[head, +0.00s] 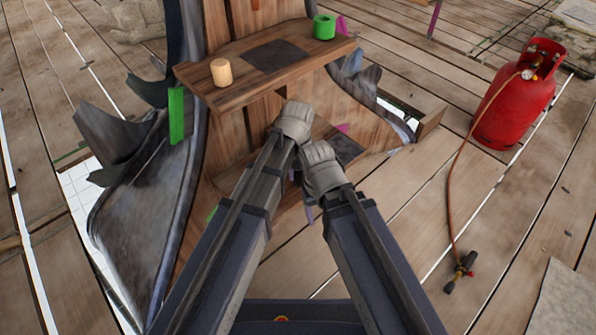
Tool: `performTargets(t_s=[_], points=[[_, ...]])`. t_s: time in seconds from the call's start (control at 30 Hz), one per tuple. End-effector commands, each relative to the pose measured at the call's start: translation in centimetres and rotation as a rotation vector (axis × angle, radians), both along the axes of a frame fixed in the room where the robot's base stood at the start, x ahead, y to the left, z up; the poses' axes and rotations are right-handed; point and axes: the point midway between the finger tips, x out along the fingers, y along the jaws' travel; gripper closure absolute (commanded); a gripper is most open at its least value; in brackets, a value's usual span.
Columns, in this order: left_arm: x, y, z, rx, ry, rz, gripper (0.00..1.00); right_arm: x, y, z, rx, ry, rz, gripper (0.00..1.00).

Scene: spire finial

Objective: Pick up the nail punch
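I cannot make out a nail punch for certain in the head view. My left gripper (296,119) is over the lower wooden shelf, in front of the upright board. My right gripper (319,164) is just below and to the right of it, close beside it. Both are seen from behind, so their fingertips and anything between them are hidden. The lower shelf (343,150) has a dark patch and is partly covered by my grippers. A small purple piece (309,214) shows below my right gripper; I cannot tell what it is.
The upper shelf (310,70) holds a light wooden cylinder (221,73) and a green cylinder (324,27). Curved grey metal (140,210) flanks the left. A red gas bottle (519,95) stands right, its hose running to a torch (461,271). Plank floor between is clear.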

Motion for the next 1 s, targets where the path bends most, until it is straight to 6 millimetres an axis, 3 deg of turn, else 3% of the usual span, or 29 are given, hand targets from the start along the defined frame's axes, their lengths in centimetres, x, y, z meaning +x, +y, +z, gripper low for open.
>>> performTargets(t_s=[0.03, 0.27, 1.0], points=[[0.0, 0.01, 0.0, 0.0, 0.0, 0.0, 0.74, 0.0, 0.0, 0.0, 0.0, 0.0, 0.0, 0.31], [0.0, 0.01, 0.0, 0.0, 0.0, 0.0, 1.0, 0.0, 0.0, 0.0, 0.0, 0.0, 0.0, 0.31], [0.0, 0.0, 0.86, 0.0, 0.0, 0.0, 1.0, -0.01, -0.01, 0.87, -0.001, 0.0, -0.001, 0.31]])
